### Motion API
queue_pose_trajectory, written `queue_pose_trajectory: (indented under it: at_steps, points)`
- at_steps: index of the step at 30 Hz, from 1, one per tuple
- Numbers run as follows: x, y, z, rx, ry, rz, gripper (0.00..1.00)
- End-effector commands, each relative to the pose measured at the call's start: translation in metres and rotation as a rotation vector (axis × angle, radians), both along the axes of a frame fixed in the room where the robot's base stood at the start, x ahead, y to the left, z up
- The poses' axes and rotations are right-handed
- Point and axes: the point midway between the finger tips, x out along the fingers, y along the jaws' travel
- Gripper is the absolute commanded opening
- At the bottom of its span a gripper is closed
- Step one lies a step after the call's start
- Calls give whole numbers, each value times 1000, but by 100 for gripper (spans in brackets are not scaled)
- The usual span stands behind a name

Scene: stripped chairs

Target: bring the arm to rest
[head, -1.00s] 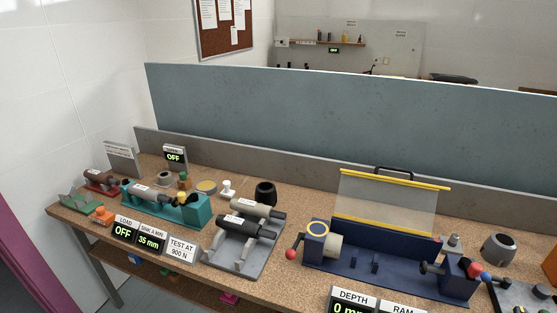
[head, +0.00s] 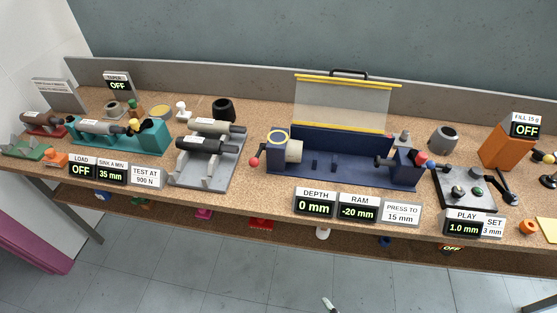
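My gripper and arm cannot be made out in the head view. A small pale and dark tip (head: 330,304) pokes in at the bottom edge over the floor, and I cannot tell what it belongs to. The long cork-brown workbench (head: 255,190) carries a blue press (head: 345,172) with a raised clear guard (head: 340,103), a grey stand (head: 203,175) holding dark cylinders, and a teal fixture (head: 150,138) with a cylinder on it.
Display blocks (head: 315,204) line the bench's front edge. An orange block (head: 502,147) and a grey plate with a lever (head: 465,188) are at the right. A lower shelf (head: 285,232) holds small coloured parts. The grey tiled floor (head: 210,275) in front looks clear.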

Motion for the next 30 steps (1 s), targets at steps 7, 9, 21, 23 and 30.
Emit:
queue_pose_trajectory:
  at_steps: [7,9,21,23,30]
  points:
    - [-64,-52,34,155,-27,-191,100]
    - [-81,-63,47,201,-40,-242,100]
    - [-159,-101,129,437,-123,-478,100]
    - [-164,-103,137,457,-133,-496,100]
    - [-171,-105,149,488,-147,-520,100]
